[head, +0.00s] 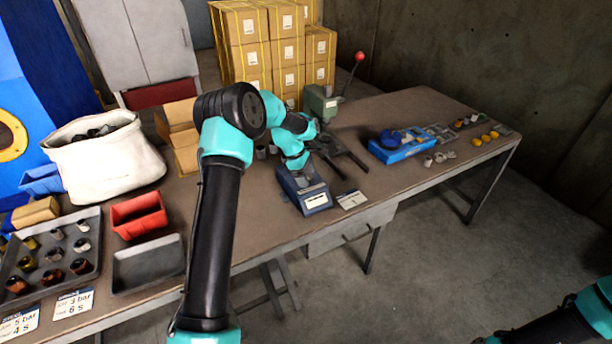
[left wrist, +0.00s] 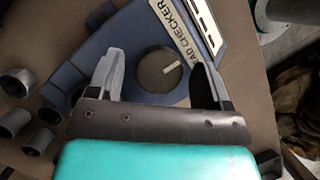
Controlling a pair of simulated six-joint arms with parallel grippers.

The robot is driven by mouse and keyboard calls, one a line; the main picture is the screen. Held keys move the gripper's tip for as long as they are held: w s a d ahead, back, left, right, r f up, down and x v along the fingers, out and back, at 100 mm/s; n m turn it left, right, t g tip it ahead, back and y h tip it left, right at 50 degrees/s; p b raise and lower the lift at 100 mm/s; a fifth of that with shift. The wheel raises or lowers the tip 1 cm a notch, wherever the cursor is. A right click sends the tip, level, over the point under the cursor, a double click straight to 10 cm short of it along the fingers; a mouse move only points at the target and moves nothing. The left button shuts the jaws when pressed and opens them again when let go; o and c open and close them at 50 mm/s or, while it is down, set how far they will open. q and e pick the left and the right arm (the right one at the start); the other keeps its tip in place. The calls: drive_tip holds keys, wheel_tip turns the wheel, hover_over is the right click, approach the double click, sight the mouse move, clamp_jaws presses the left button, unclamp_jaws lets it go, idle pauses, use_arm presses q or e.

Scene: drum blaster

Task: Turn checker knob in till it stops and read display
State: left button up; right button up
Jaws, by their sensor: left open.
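The blue checker (head: 316,201) stands on the table near its front edge. In the left wrist view the checker (left wrist: 95,48) carries a dark round knob (left wrist: 160,74) with a pale pointer line and a label, partly legible as "AD CHECKER". A pale panel (left wrist: 206,22) with dark marks lies beyond the label, cut by the frame edge; I cannot read a value. My left gripper (left wrist: 158,66) is open, with one finger on either side of the knob. I see a gap at both sides and cannot tell its height above the knob. My right gripper is out of view.
A small card (head: 351,199) lies right of the checker. A dark forked fixture (head: 343,153) and a green press (head: 320,103) with a red-knobbed lever stand behind. Grey cylinders (left wrist: 18,82) sit close beside the checker. A blue tray (head: 400,149) is farther right.

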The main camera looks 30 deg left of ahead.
use_arm(q)
drive_tip(key=c, duration=0.9)
drive_tip(key=shift+m, duration=0.3)
drive_tip(key=m+g, duration=0.1)
drive_tip(key=m, duration=0.3)
drive_tip(key=shift+w+g, duration=0.1)
drive_tip(key=shift+g, duration=0.2)
drive_tip(key=m+g, duration=0.1)
drive_tip(key=m, duration=0.1)
drive_tip(key=m+g, duration=0.1)
drive_tip(key=m, duration=0.2)
drive_tip(key=shift+y, duration=0.4)
drive_tip(key=m, duration=0.3)
drive_tip(key=m+g+y, duration=0.1)
drive_tip(key=m, duration=0.1)
drive_tip(key=shift+w+d+m+y, duration=0.1)
drive_tip(key=shift+m+y, duration=0.2)
drive_tip(key=shift+m, duration=0.1)
drive_tip(key=m+y, duration=0.1)
drive_tip(key=m, duration=0.1)
drive_tip(key=m+g, duration=0.1)
drive_tip(key=m, duration=0.1)
drive_tip(key=shift+m+y, duration=0.3)
drive_tip(key=shift+y, duration=0.1)
drive_tip(key=shift+d+f, duration=0.1)
